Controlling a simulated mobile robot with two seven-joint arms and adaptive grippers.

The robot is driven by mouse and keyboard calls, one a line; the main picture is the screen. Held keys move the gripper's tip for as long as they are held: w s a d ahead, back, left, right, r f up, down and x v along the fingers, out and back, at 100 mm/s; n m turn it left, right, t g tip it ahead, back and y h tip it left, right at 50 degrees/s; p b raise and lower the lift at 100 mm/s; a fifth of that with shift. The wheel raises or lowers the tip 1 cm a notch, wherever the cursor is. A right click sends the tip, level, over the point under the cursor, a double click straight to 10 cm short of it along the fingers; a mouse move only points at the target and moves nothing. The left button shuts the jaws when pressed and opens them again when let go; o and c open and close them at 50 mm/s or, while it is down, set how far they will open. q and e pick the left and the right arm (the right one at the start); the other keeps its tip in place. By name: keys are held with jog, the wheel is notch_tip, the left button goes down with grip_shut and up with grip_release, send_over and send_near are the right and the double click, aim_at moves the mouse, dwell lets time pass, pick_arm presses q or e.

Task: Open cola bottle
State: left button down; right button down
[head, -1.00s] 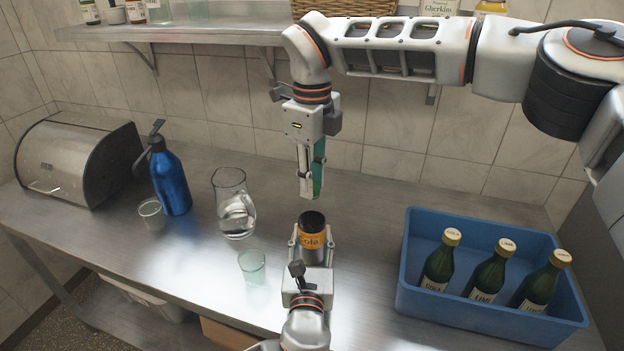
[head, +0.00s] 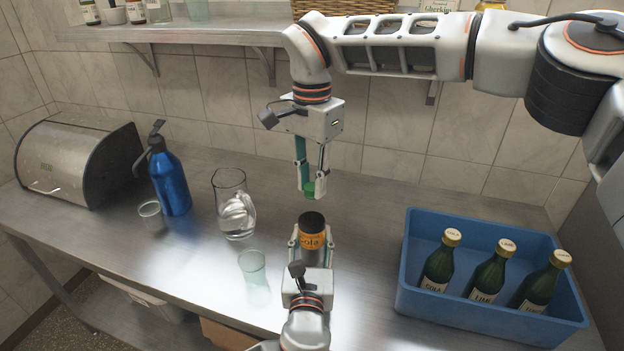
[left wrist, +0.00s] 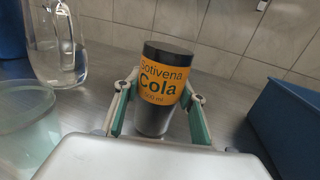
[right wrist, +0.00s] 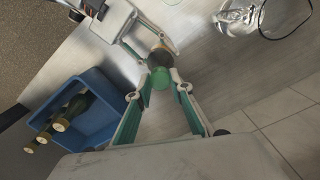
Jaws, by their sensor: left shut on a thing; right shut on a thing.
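The cola bottle (head: 312,236) is a dark cylinder with an orange "Cola" label and a black top. It stands upright in my left gripper (head: 311,250), which is shut around it; the label reads clearly in the left wrist view (left wrist: 163,85). My right gripper (head: 311,188) points down above the bottle, apart from it. It is shut on a small round green piece (head: 309,187) that looks like a cap. The green cap also shows between the fingertips in the right wrist view (right wrist: 160,78), partly covering the bottle (right wrist: 160,57) behind it.
A blue crate (head: 402,285) with several green bottles stands at the right. A glass jug (head: 234,205), an empty glass (head: 252,268), a small cup (head: 150,212) and a blue spray bottle (head: 170,180) stand at the left. The counter behind the bottle is clear.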

aim_at(312, 186)
jog(key=shift+r, duration=0.25)
dwell(0.4)
jog(key=shift+r, duration=0.85)
jog(key=shift+r, duration=2.05)
pick_arm(q)
jog(key=c, duration=1.2)
grip_release()
jog(key=shift+o, duration=0.2)
